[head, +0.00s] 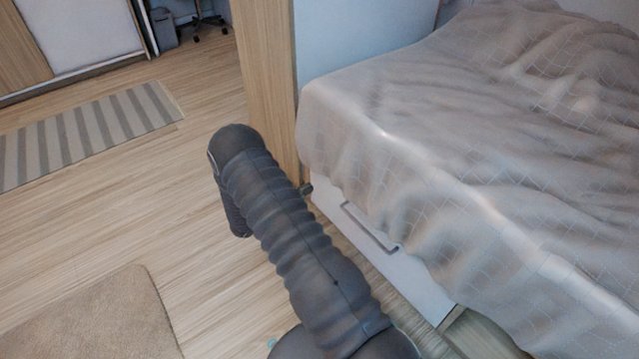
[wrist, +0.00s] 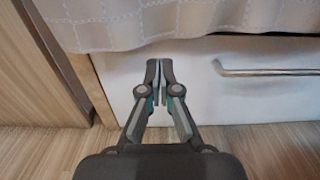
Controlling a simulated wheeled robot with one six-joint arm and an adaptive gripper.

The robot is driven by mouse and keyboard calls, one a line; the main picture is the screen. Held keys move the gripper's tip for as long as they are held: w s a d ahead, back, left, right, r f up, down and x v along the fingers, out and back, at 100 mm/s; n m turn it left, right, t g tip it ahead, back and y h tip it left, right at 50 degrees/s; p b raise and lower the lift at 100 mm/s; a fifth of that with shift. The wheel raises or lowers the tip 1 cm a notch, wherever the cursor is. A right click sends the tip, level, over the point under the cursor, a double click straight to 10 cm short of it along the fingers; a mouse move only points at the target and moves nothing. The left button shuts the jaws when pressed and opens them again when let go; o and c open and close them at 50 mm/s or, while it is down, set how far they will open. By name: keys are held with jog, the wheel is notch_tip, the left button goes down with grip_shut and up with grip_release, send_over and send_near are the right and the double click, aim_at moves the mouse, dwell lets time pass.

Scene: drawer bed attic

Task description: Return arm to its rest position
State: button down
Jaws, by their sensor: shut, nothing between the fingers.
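My gripper (wrist: 160,68) is shut and empty in the wrist view, its two fingertips together in front of the white drawer front (wrist: 200,99) under the bed. The metal drawer handle (wrist: 265,72) lies to the right of the fingers, apart from them. In the head view my arm reaches forward over the floor beside the bed and hides most of my gripper. The drawer front (head: 337,221) and its handle (head: 368,228) show to the right of the arm. The drawer looks closed, though part of it is hidden.
The bed (head: 470,130) with a draped grey cover fills the right side. A striped rug (head: 85,133) and a beige rug (head: 95,320) lie on the open wooden floor (head: 140,220) to the left.

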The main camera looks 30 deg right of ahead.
jog(key=s+a, duration=0.1)
jog(key=a, duration=0.5)
jog(key=s+f+m+g+y, duration=0.2)
jog(key=s+f+g, duration=0.15)
jog(key=s, duration=0.25)
jog(key=s+a+r+m+g+y, duration=0.1)
jog(key=s+r+m+g+y, duration=0.25)
jog(key=s, duration=0.25)
jog(key=s+a+r+m+t+y+p, duration=0.2)
jog(key=s+r, duration=0.4)
jog(key=r, duration=0.8)
jog(key=s+a+r+m+t+y+p, duration=0.1)
jog(key=s+a+r+m+t+y, duration=0.3)
jog(key=r, duration=1)
jog(key=s+a+r+m+t+y+p, duration=0.2)
jog(key=s+r+m+y, duration=0.4)
jog(key=r, duration=0.7)
jog(key=s+a+m+t, duration=0.1)
jog(key=s+m, duration=0.1)
jog(key=s, duration=0.1)
jog(key=shift+s+r+t+p, duration=0.15)
jog(key=shift+r+t+p, duration=0.15)
jog(key=shift+r+t, duration=0.1)
jog(key=shift+a, duration=0.15)
